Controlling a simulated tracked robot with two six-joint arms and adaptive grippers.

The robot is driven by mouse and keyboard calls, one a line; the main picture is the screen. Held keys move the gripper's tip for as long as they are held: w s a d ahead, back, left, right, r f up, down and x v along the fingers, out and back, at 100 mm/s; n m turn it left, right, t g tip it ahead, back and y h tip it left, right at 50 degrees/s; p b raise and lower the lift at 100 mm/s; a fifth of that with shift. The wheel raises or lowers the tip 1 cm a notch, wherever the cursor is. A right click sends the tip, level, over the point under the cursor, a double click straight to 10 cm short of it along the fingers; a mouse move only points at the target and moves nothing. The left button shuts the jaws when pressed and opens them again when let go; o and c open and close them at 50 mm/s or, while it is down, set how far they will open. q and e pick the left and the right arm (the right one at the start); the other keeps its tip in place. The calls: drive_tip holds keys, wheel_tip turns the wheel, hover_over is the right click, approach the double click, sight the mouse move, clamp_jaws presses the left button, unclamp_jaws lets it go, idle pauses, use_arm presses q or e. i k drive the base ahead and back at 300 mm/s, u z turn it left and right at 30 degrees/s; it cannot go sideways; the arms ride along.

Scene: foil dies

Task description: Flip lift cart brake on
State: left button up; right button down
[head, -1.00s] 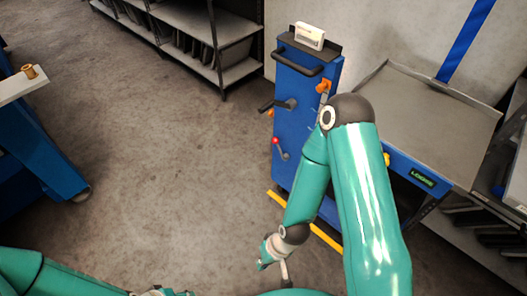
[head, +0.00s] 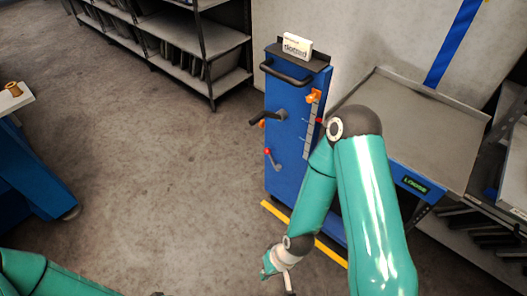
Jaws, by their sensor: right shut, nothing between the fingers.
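The blue lift cart (head: 283,185) stands upright against the wall, right of centre. Its front carries a black crank-like handle (head: 268,117), a small red-knobbed lever (head: 272,159) low on the left side, and a scale with an orange pointer (head: 314,96). No label shows which one is the brake. My right arm covers the cart's lower right part. My right gripper (head: 289,284) is at the bottom edge, partly cut off, shut and empty, well below and apart from the levers. My left arm shows at the lower left; its gripper is out of view.
A black push bar (head: 288,72) crosses the cart's top, below a white box (head: 297,46). A grey tray table (head: 420,125) stands to the right. A blue bench (head: 35,175) is at the left, shelves (head: 190,45) behind. A yellow floor line (head: 330,250) runs before the cart. The middle floor is clear.

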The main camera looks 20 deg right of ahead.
sight(267, 150)
drive_tip(key=i, duration=0.85)
drive_tip(key=u, duration=0.05)
